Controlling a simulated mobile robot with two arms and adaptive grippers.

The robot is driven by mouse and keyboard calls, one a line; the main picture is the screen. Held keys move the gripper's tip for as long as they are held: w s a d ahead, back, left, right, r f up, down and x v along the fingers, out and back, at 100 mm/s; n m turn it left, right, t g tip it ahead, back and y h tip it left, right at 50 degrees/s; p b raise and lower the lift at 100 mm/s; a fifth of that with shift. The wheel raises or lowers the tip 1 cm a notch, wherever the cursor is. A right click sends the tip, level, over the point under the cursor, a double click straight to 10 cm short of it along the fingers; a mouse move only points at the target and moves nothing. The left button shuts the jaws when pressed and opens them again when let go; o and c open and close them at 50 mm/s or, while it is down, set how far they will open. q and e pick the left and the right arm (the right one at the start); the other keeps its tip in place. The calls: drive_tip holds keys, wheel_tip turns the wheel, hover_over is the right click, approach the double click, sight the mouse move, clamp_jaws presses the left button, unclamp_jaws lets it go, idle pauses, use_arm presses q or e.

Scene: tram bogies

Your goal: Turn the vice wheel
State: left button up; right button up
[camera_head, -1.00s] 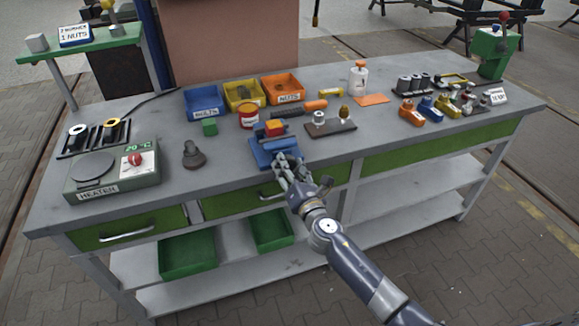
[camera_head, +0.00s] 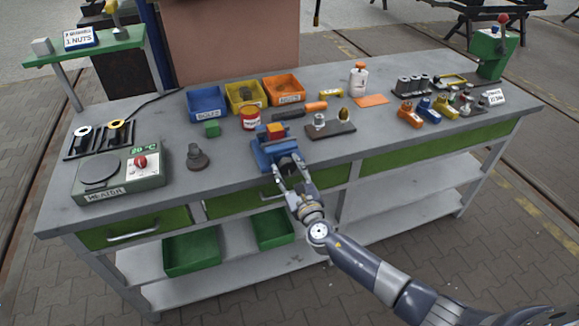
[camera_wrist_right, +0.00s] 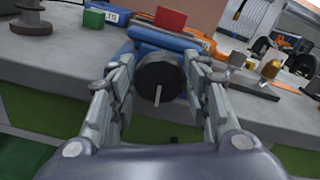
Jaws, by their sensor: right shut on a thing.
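The blue vice (camera_head: 268,153) stands at the front edge of the workbench, with a red-orange block (camera_head: 275,130) at its top. Its wheel is a dark round disc with a pale pin or slot in the right wrist view (camera_wrist_right: 160,76), facing that camera. My right gripper (camera_head: 288,165) reaches in from the front. Its two fingers (camera_wrist_right: 160,85) are shut on the wheel, one on the left side and one on the right. The fingers largely hide the wheel in the head view. My left gripper is not in view.
A dark round-based part (camera_head: 196,157) and the heater (camera_head: 118,172) stand left of the vice. A red can (camera_head: 250,119) is behind it. A dark plate with small parts (camera_head: 331,130) lies to its right. A drawer handle (camera_head: 272,195) is below.

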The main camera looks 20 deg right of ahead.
drive_tip(key=shift+n+p, duration=0.9)
drive_tip(key=shift+n, duration=1.2)
drive_tip(key=o, duration=1.1)
drive_tip(key=shift+c, duration=0.2)
drive_tip(key=s, duration=1.2)
drive_tip(key=shift+d, duration=0.15)
